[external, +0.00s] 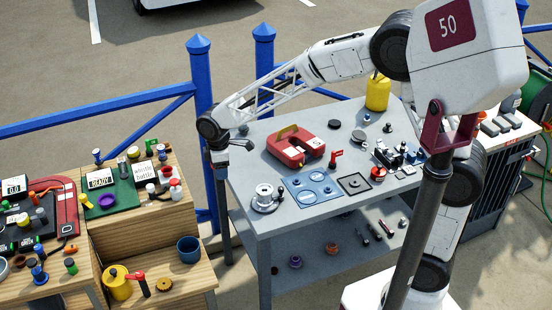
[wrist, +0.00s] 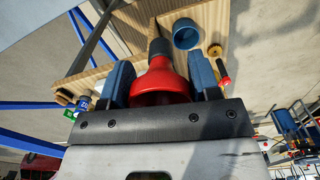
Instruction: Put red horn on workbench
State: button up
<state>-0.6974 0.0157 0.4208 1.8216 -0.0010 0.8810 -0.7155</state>
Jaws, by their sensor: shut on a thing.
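The red horn (wrist: 160,82), with a flared red bell and a dark grey end, sits between the two blue fingers of my gripper (wrist: 160,74) in the wrist view. My gripper is shut on it. The horn's bell is toward the palm and its dark end points away. In the external view, the wrist end of my arm hangs at the left edge of the grey workbench (external: 235,175). I cannot make out the horn there.
Wooden steps (external: 185,275) stand left of the workbench, with a blue cup (external: 188,250) that also shows in the wrist view (wrist: 187,34). A silver spool (external: 265,197) is at the workbench's front left. Blue railings (external: 200,80) run behind. Bare patches lie between the parts.

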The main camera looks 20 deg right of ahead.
jog(key=w+d, duration=0.5)
jog(key=d, duration=0.6)
jog(key=w+d, duration=0.5)
jog(key=d, duration=0.6)
jog(key=shift+s+d+f, duration=0.1)
jog(key=shift+d+f, duration=0.05)
jog(key=shift+f, duration=1.15)
jog(key=shift+s+d+f, duration=0.1)
jog(key=shift+f, duration=1.2)
jog(key=shift+w, duration=0.15)
jog(key=w+a, duration=0.1)
jog(key=w, duration=0.4)
jog(key=w+a+f, duration=0.1)
jog(key=w+a, duration=0.1)
jog(key=w, duration=0.3)
jog(key=w+a, duration=0.2)
jog(key=w, duration=0.3)
jog(key=shift+a+f, duration=0.15)
jog(key=shift+f, duration=0.05)
jog(key=shift+f, duration=1.75)
jog(key=shift+f, duration=0.2)
